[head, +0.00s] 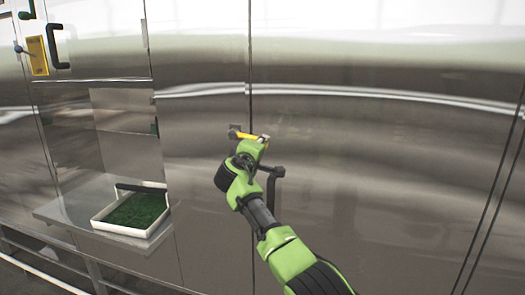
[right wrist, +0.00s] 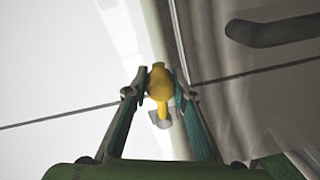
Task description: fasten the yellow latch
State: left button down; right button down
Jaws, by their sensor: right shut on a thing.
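The yellow latch (head: 250,137) sits on the seam of the steel panels in the head view, partly hidden by my right arm. Its rounded yellow end (right wrist: 160,82) shows in the right wrist view. My right gripper (head: 246,157) reaches up to it from below right. In the right wrist view its two fingers stand on either side of the yellow end, shut on it. The exact contact is hard to see. My left gripper is not in view.
A black door handle (head: 275,178) stands just below right of the latch, close to my right gripper. At left, a white tray (head: 103,219) with green contents rests on a steel shelf (head: 75,200). A yellow plate (head: 38,55) and black handle (head: 57,62) are at upper left.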

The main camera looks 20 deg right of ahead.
jog(key=shift+d+r+n+p, duration=0.2)
jog(key=shift+r+n+p, duration=0.45)
jog(key=shift+r+n, duration=0.4)
jog(key=shift+r, duration=0.25)
jog(key=c, duration=1.7)
grip_release()
jog(key=shift+w+f, duration=0.1)
jog(key=shift+f, duration=0.2)
jog(key=v, duration=1.2)
